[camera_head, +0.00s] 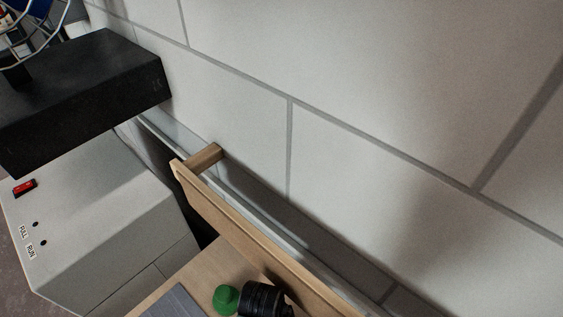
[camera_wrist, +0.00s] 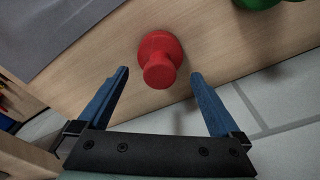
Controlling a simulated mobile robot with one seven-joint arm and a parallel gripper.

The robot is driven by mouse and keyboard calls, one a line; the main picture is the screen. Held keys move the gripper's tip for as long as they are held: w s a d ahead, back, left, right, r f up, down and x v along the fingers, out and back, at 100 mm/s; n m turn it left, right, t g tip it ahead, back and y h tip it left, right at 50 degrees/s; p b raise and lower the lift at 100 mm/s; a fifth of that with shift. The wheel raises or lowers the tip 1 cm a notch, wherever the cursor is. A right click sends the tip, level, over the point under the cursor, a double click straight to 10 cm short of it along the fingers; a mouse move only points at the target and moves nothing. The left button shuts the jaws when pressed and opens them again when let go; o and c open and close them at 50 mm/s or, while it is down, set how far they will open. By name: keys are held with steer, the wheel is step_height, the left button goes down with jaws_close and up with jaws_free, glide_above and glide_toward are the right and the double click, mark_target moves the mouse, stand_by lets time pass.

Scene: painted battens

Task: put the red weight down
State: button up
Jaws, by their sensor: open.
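The red weight (camera_wrist: 159,62) shows in the wrist view as a round body with a knob. It appears to stand on the wooden top (camera_wrist: 110,62), knob toward the camera. My gripper (camera_wrist: 159,74) is open, with one blue finger on each side of the weight and a visible gap to both. The head view shows neither the red weight nor my fingers.
A green weight (camera_head: 226,299) and a black ridged object (camera_head: 262,299) are near a grey mat (camera_head: 172,304) on the wooden top. A raised wooden board (camera_head: 245,228) runs along the wall side. A white machine (camera_head: 105,225) stands at the left.

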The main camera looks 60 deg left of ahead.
steer(key=shift+s+r, duration=0.15)
steer(key=shift+r, duration=1.25)
